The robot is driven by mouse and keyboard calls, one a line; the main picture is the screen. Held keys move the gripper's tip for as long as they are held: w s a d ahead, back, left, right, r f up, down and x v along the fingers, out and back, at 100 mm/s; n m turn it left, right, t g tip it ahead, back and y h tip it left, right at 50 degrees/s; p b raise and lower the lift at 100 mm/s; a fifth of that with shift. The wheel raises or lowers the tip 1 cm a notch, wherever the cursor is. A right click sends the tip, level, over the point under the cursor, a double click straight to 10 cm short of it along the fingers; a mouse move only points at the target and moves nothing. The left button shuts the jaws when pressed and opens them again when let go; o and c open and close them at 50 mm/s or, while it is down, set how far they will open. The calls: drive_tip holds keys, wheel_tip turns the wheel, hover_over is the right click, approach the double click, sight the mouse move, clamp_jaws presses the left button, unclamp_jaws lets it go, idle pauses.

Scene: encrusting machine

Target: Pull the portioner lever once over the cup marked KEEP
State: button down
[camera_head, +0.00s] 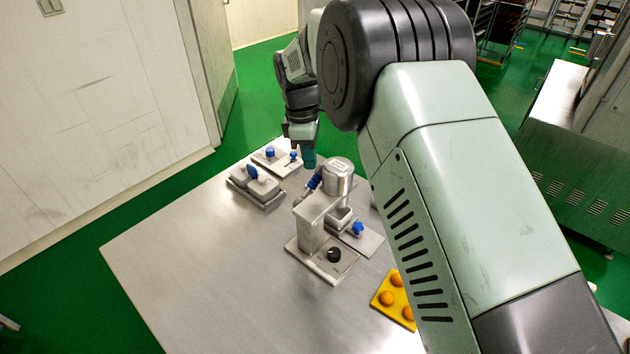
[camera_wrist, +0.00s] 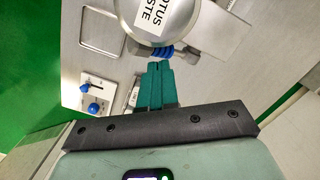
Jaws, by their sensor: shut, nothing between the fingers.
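The portioner (camera_head: 312,222) stands on the metal table, with a round steel hopper (camera_head: 338,176) at its top. In the wrist view the hopper (camera_wrist: 152,14) has a white label reading in part "OTUS STE". The blue ribbed lever grip (camera_head: 315,182) sticks out beside the hopper; it also shows in the wrist view (camera_wrist: 166,52). My gripper (camera_head: 309,164) is shut and empty. Its teal fingertips (camera_wrist: 158,66) are close to the lever grip; I cannot tell whether they touch it. A small metal cup (camera_head: 340,214) appears below the hopper. No KEEP marking is readable.
A steel block unit with a blue knob (camera_head: 253,172) and a small panel with blue knobs (camera_head: 271,152) are at the table's far left. Another blue knob (camera_head: 358,228) is beside the portioner. A yellow tray (camera_head: 385,300) holds orange balls. The table's front left is clear.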

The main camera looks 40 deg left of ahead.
sight(311, 183)
drive_tip(key=shift+w+d+f, duration=0.1)
drive_tip(key=shift+d+f, duration=0.05)
drive_tip(key=shift+f, duration=1.9)
drive_tip(key=shift+f, duration=2)
drive_tip(key=s+a, duration=0.1)
drive_tip(key=a+r, duration=0.1)
drive_tip(key=shift+s+a+r, duration=0.15)
drive_tip(key=shift+s+a, duration=0.15)
drive_tip(key=shift+s, duration=0.1)
